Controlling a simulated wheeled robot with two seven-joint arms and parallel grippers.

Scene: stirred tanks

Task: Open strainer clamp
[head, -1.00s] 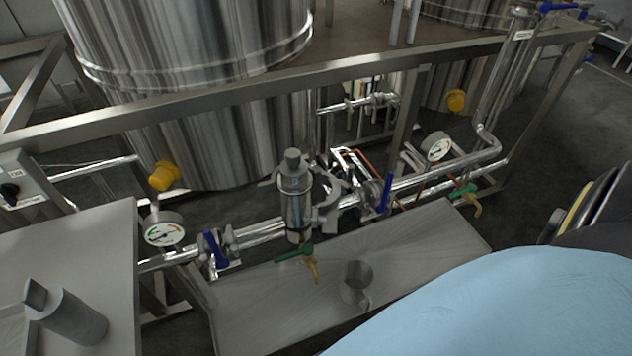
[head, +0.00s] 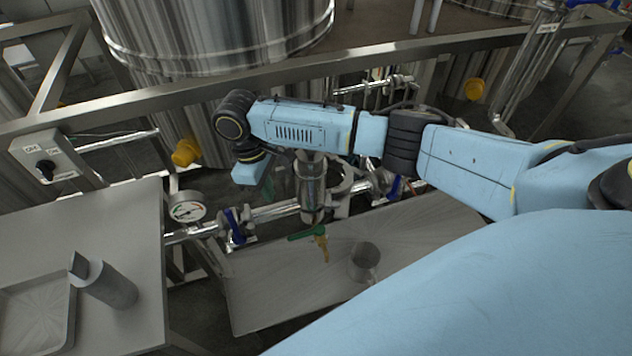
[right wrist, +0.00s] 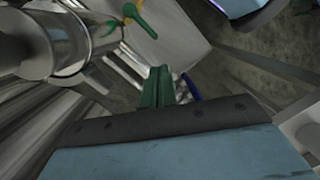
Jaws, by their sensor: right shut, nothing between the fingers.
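The strainer (head: 311,190) is an upright steel cylinder in the pipe line, in the middle of the head view. Its top is hidden behind my right arm. A grey curved part (head: 345,183), perhaps the clamp, shows at its right side; I cannot tell whether it is open. In the right wrist view the steel cylinder (right wrist: 30,42) lies at the left. My right gripper (head: 264,182) is left of the strainer in the head view, its fingertips hard to make out. In the right wrist view its green fingers (right wrist: 158,84) are shut and empty, apart from the cylinder. My left gripper is out of view.
A green-handled drain valve (head: 305,233) sits below the strainer, with a steel beaker (head: 364,262) on the shelf. A pressure gauge (head: 187,212) and blue-handled valve (head: 234,226) are at left. A grey table (head: 110,220) holds a tray (head: 72,320) and grey cylinder (head: 110,287).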

